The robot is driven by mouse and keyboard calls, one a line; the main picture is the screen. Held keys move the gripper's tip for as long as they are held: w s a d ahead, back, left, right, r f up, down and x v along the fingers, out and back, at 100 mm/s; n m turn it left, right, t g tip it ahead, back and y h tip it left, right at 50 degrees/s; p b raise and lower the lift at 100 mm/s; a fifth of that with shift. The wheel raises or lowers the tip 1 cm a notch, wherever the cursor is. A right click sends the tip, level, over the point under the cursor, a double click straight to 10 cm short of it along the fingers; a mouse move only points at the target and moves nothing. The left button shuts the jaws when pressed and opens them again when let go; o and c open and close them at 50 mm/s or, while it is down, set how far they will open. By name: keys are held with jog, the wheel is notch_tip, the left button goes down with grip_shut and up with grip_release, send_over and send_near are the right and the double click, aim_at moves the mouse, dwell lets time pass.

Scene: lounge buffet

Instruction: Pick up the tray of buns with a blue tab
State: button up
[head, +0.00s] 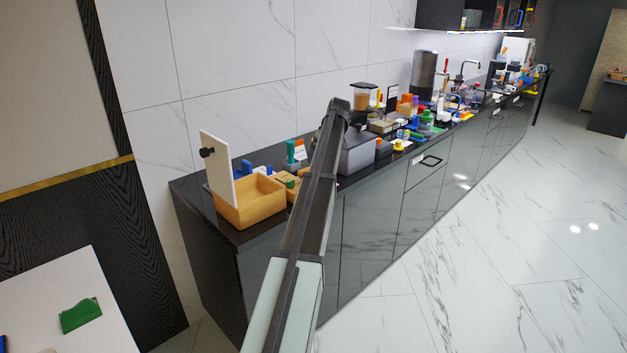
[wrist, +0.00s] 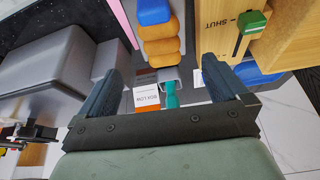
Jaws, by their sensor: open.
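In the wrist view a row of orange-brown rounded buns (wrist: 161,46) lies just ahead of my gripper (wrist: 161,66), with a rounded blue piece (wrist: 154,12) at its far end. A teal piece (wrist: 171,95) stands at the near end, between the fingers. My gripper is open, one finger on each side, with nothing held. I cannot tell which coloured piece is the tray's tab; the tray itself is mostly hidden. In the head view blue pieces (head: 243,168) and a teal upright piece (head: 291,151) show on the counter. My gripper is hidden there.
A wooden box (head: 248,202) with a raised white panel (head: 217,168) stands at the counter's near end. In the wrist view a wooden block marked SHUT (wrist: 224,35) with a green handle (wrist: 250,22) is close right. A grey machine (wrist: 50,70) is left. Many objects crowd the counter beyond.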

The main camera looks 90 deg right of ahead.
jog(key=x, duration=0.5)
jog(key=shift+w+d+f, duration=0.15)
jog(key=shift+f, duration=0.2)
jog(key=shift+x, duration=2.55)
jog(key=shift+w+d+r, duration=0.1)
jog(key=shift+w+d, duration=0.05)
jog(key=shift+w, duration=0.05)
jog(key=c, duration=1.2)
